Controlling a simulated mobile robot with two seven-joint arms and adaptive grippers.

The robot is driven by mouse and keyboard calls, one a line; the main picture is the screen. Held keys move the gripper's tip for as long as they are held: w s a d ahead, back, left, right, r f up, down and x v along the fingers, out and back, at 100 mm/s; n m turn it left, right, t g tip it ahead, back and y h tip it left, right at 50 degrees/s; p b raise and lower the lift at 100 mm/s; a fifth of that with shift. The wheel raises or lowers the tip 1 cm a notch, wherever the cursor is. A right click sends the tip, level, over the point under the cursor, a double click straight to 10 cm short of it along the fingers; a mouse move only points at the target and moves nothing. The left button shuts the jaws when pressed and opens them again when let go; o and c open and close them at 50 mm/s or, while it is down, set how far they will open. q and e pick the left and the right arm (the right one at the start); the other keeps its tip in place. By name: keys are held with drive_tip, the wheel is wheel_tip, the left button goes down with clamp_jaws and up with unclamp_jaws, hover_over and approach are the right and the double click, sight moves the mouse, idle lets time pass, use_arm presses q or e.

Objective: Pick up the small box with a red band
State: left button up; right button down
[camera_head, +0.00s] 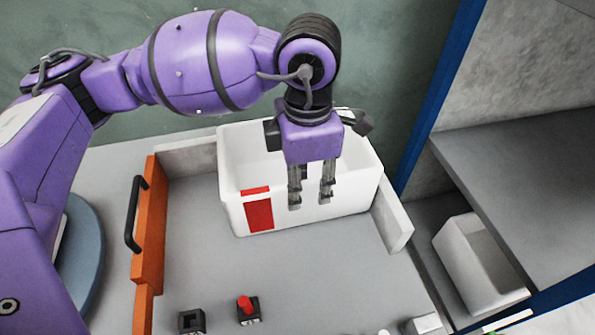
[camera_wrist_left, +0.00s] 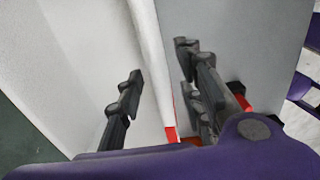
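The white open-topped box (camera_head: 350,198) stands upright in a grey tray, with a red band (camera_head: 259,214) over its front wall near the left corner. My left gripper (camera_head: 311,190) points down at the box's front side, with its two fingers apart. In the left wrist view the gripper (camera_wrist_left: 160,95) has one finger over the inside of the box (camera_wrist_left: 85,60) and one outside, with the box's rim between them. I see no clear contact with the wall. Part of the box's back is hidden behind my arm. My right gripper does not show.
An orange side wall (camera_head: 148,245) with a black handle (camera_head: 133,215) bounds the tray on the left. A block with a red button (camera_head: 248,308) and a dark block (camera_head: 191,321) lie at the front. Another white box (camera_head: 478,262) sits under the shelf (camera_head: 530,170) at right.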

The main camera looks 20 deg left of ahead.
sight(305, 200)
use_arm(q)
wheel_tip(305, 200, down, 6)
drive_tip(key=shift+w+r, duration=0.1)
drive_tip(key=shift+r, duration=0.1)
clamp_jaws()
